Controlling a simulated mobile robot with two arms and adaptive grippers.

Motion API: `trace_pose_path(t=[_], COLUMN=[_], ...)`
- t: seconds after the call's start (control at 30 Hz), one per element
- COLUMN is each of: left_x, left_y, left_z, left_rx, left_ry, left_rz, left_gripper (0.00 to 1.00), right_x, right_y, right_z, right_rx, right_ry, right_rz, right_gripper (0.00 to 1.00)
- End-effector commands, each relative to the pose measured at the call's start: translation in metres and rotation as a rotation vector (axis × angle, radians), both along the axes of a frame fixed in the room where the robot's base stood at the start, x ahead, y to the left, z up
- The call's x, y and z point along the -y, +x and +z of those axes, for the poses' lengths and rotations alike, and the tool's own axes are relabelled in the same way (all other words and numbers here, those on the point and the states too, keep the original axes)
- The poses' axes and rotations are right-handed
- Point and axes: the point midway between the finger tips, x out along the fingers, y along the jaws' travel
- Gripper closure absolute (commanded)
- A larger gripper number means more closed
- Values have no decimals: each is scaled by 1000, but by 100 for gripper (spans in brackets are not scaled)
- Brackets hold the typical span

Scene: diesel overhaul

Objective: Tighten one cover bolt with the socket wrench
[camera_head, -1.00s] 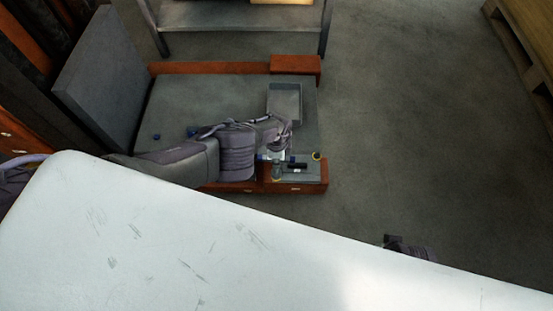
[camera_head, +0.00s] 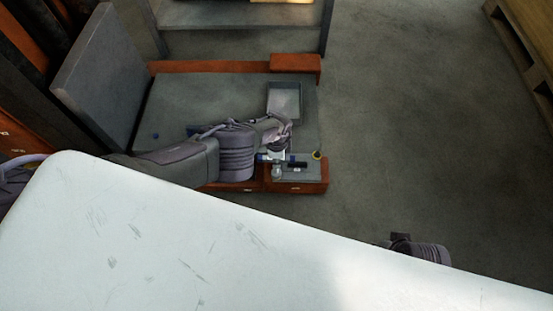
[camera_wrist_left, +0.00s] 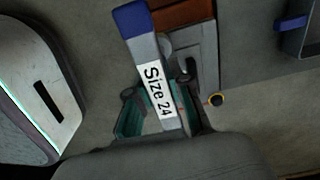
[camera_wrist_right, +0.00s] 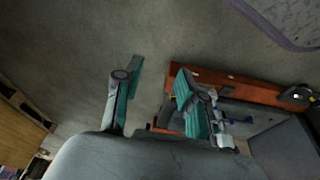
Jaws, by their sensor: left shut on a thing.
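My left gripper (camera_wrist_left: 160,122) is shut on a grey tool (camera_wrist_left: 144,48) with a blue end and a white "Size 24" label, seen in the left wrist view. I take this tool to be the socket wrench; its far end is hidden by the fingers. In the head view the left gripper (camera_head: 276,158) is over the right end of the red-framed bench (camera_head: 300,188), and the tool is too small to make out well. My right gripper (camera_wrist_right: 155,88) is open and empty, apart from the bench. I cannot make out a cover bolt.
A grey open tray (camera_head: 285,90) stands on the bench behind the left gripper. A black object (camera_head: 298,164) and a yellow-rimmed round thing (camera_head: 317,155) are at the bench's right end. A grey panel (camera_head: 103,85) stands upright at left.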

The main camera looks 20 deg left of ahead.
Motion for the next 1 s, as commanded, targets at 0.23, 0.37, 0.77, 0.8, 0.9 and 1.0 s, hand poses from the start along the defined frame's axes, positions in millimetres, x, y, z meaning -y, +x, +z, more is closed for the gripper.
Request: trace_pose_path(t=[0.23,0.37,0.77,0.8,0.9,1.0], left_x=[0,0,-1,-1,-1,-2], left_y=[1,1,1,1,0,0], left_z=[-5,-5,-7,-7,-7,-8], left_rx=[1,1,1,2,1,1], left_ry=[0,0,1,0,0,0], left_rz=[0,-1,-671,-758,-979,-1201], left_gripper=[100,100,100,100,100,100], right_x=[1,2,4,4,1,1], right_y=[-7,-6,-7,-7,-6,-9], right_z=[12,23,17,17,33,45], right_rx=[-3,8,0,-2,21,29], right_ry=[-2,-5,-8,-9,3,4], right_rz=[2,3,4,4,-1,-1], right_gripper=[60,60,60,60,60,60])
